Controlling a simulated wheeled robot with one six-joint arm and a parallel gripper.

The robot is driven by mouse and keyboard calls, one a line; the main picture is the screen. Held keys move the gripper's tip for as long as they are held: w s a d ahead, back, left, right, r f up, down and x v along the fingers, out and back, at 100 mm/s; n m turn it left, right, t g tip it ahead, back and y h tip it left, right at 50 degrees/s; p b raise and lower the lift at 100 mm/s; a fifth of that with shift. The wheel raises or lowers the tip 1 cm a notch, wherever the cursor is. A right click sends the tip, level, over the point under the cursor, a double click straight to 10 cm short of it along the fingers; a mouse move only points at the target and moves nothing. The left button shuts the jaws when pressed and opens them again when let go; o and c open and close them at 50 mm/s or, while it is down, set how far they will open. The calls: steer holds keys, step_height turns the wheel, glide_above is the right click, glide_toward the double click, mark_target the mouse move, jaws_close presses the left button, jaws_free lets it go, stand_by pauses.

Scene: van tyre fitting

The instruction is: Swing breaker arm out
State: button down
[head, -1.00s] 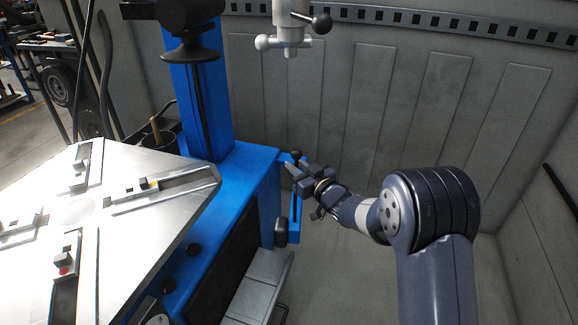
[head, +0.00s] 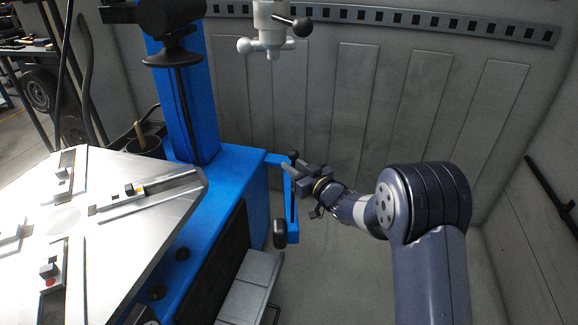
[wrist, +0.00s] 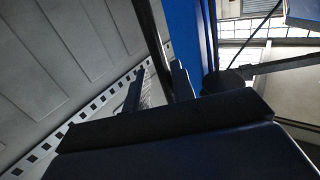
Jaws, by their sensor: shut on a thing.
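The breaker arm (head: 291,205) is a blue upright bar beside the right side of the blue tyre machine (head: 229,185). A short blue link joins its top to the machine, and a black pad (head: 280,234) sits at its lower end. A gap shows between bar and machine body. A black knob (head: 293,155) stands at the bar's top. My gripper (head: 292,168) comes from the right and is shut at the top of the breaker arm, just below the knob.
The silver turntable (head: 130,225) with clamp jaws lies at left. The blue column (head: 185,110) rises behind it. A grey mount head (head: 270,30) hangs above. A grey step (head: 245,285) is below the breaker arm. Ribbed grey wall stands behind; floor at right is clear.

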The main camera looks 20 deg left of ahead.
steer(key=shift+w+d+r+m+t, duration=0.15)
steer(key=shift+w+d+r, duration=0.05)
steer(key=shift+w+d, duration=0.3)
steer(key=shift+w+d+r+m+t, duration=0.15)
steer(key=shift+w+d, duration=0.35)
steer(key=w+d+p, duration=0.1)
steer(key=w+d, duration=0.2)
steer(key=d, duration=0.1)
steer(key=shift+w+d, duration=0.4)
stand_by(0.4)
steer(key=shift+w+d+f, duration=0.1)
steer(key=shift+w+d, duration=0.15)
steer(key=c, duration=1.7)
jaws_free()
steer(key=shift+w+f, duration=0.1)
steer(key=shift+o, duration=1)
steer(key=shift+a, duration=0.1)
steer(key=shift+f, duration=0.1)
